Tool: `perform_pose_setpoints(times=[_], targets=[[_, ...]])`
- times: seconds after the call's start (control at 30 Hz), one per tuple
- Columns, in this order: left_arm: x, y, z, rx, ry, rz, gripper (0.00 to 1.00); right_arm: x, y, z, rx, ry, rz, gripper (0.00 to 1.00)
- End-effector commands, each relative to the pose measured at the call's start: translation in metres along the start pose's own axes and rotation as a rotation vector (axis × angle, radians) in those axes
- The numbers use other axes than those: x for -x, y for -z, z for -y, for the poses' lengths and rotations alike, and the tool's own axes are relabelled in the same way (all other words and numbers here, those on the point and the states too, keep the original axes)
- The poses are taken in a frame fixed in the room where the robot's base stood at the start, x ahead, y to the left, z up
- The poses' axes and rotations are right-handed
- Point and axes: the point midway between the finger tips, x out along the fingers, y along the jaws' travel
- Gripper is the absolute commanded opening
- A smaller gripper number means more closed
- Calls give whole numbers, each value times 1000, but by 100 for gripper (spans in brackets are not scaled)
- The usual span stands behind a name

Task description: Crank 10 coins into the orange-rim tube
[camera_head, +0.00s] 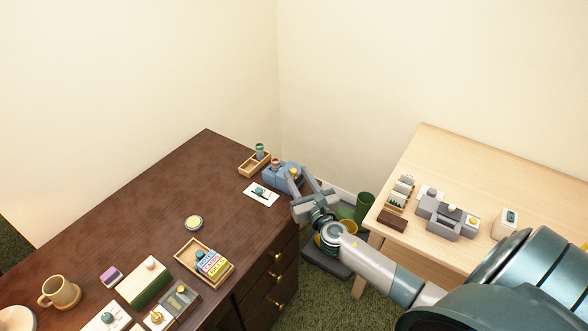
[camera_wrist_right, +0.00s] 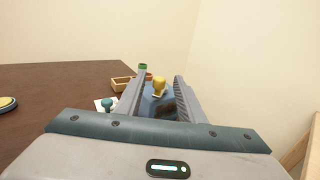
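A blue coin device (camera_head: 281,178) stands at the far right corner of the dark desk (camera_head: 150,195), with a short tube with an orange-pink rim (camera_head: 276,162) on its top. Its yellow crank knob (camera_wrist_right: 159,84) shows in the right wrist view, between the fingers and a little beyond them. My right gripper (camera_head: 301,179) is open and empty, beside the device at its right. It also shows in the right wrist view (camera_wrist_right: 157,88). No coins can be made out in the device, and part of it is hidden by the fingers. My left gripper is out of view.
A white card with a teal knob (camera_head: 259,191) lies in front. Walls close off the back. A light table (camera_head: 490,170) with a grey device (camera_head: 446,216) stands at right.

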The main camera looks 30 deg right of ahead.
Motion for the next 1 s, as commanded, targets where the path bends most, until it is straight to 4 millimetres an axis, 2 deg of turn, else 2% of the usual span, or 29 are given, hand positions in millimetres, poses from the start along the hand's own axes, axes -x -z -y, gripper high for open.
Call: perform_pose_setpoints(times=[0.1, 0.23, 0.63, 0.67, 0.8, 1.0], targets=[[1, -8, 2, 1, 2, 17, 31, -16, -1, 0, 0, 0, 1, 35], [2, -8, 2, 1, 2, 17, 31, -26, 0, 0, 0, 0, 1, 35], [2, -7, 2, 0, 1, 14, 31, -31, 0, 0, 0, -1, -1, 35], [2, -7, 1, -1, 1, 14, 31, -31, 0, 0, 0, -1, -1, 31], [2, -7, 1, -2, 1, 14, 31, -31, 0, 0, 0, -1, 0, 0], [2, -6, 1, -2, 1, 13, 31, -31, 0, -1, 0, 3, 0, 0]])
